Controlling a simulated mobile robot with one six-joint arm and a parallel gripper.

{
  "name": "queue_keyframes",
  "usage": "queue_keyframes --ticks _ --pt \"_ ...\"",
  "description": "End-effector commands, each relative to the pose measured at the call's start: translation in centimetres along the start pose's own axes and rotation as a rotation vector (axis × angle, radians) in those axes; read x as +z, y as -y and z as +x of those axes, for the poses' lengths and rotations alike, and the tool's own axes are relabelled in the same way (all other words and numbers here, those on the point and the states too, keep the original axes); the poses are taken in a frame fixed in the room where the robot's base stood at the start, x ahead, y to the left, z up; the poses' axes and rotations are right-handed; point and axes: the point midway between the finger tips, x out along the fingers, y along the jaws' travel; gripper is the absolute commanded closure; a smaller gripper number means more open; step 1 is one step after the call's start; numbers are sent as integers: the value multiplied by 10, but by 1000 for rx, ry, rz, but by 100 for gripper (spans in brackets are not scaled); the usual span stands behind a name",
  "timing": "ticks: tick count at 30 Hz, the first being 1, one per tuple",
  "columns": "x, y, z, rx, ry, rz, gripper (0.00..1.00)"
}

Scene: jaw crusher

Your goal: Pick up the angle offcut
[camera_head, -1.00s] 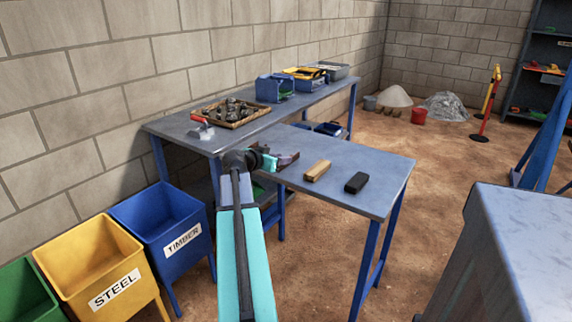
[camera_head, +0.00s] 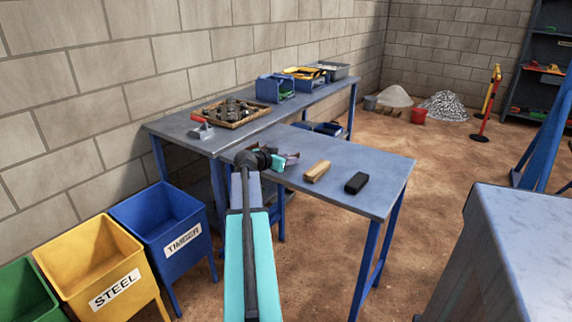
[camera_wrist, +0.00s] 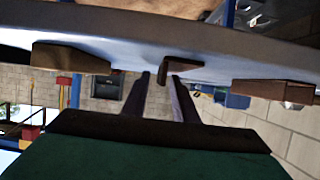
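The angle offcut (camera_wrist: 184,66) shows in the wrist view as a small brown L-shaped piece with a dark upright leg, against the bench top. My gripper (camera_wrist: 162,77) has its two dark fingers apart, with a gap between them. The offcut lies just beyond the fingertips, nearer the right finger. In the head view my gripper (camera_head: 290,160) is low over the left part of the blue bench (camera_head: 350,158). I cannot make out the offcut there; my gripper may hide it.
A wooden block (camera_head: 317,171) and a black block (camera_head: 356,183) lie right of my gripper. A rubble tray (camera_head: 236,112) and a grey tool with a red handle (camera_head: 201,130) are on the back bench. Timber (camera_head: 165,229) and steel (camera_head: 100,270) bins stand left.

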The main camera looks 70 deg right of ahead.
Motion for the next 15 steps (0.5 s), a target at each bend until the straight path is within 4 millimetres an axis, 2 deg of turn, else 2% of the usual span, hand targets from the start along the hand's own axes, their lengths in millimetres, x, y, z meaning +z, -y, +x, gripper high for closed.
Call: queue_keyframes --ticks 15 --pt "0 0 0 0 0 0 76"
